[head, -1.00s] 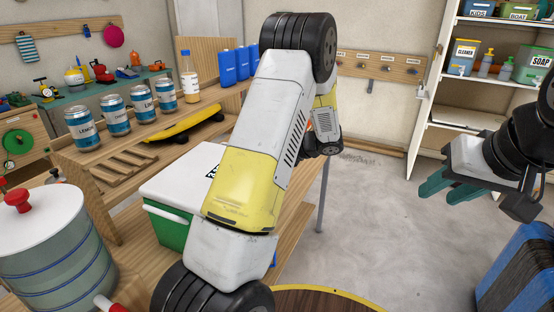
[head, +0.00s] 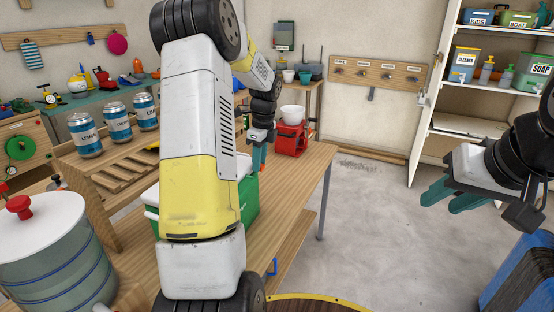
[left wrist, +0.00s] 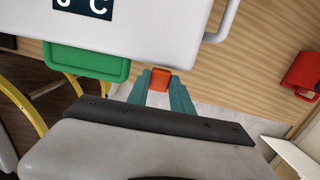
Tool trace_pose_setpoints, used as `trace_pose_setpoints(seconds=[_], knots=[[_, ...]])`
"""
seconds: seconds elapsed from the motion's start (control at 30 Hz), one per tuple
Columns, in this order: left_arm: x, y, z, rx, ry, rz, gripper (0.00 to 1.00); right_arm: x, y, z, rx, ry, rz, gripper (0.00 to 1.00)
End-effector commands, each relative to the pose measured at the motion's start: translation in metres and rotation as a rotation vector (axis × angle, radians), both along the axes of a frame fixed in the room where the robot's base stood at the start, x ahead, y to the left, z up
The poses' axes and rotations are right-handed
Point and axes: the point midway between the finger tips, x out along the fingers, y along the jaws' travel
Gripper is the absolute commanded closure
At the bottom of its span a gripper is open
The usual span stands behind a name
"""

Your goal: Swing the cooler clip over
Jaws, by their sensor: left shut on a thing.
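The cooler has a green body (head: 248,198) and a white lid, mostly hidden behind my left arm in the head view. The small orange-red clip (left wrist: 160,78) shows at the lid's edge, between the teal fingers of my left gripper (left wrist: 161,88). That gripper (head: 258,158) is shut on the clip, at the cooler's right end in the head view. My right gripper (head: 453,197) is open and empty, far to the right.
A red ice machine (head: 290,140) with a white bowl on it stands on the workbench beyond the cooler. A striped drum (head: 50,250) stands at left, and several cans (head: 117,122) stand on a wooden rack.

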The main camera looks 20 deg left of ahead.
Motion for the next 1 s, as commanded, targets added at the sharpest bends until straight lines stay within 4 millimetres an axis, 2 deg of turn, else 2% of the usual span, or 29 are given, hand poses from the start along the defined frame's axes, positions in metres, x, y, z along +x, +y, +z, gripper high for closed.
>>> trace_pose_setpoints(seconds=[0.4, 0.97, 1.0], knots=[[0.001, 0.0062, 0.0039, -0.193, 0.015, 0.002, 1.0, 0.0, 0.0, 0.0, 0.0, 0.0, 0.0, 0.64], [-0.0002, 0.0069, 0.0038, -0.219, 0.021, 0.001, 1.0, 0.0, 0.0, 0.0, 0.0, 0.0, 0.0, 0.64], [-0.0003, 0.0069, 0.0038, -0.219, 0.021, 0.001, 0.67, 0.0, 0.0, 0.0, 0.0, 0.0, 0.0, 0.64]])
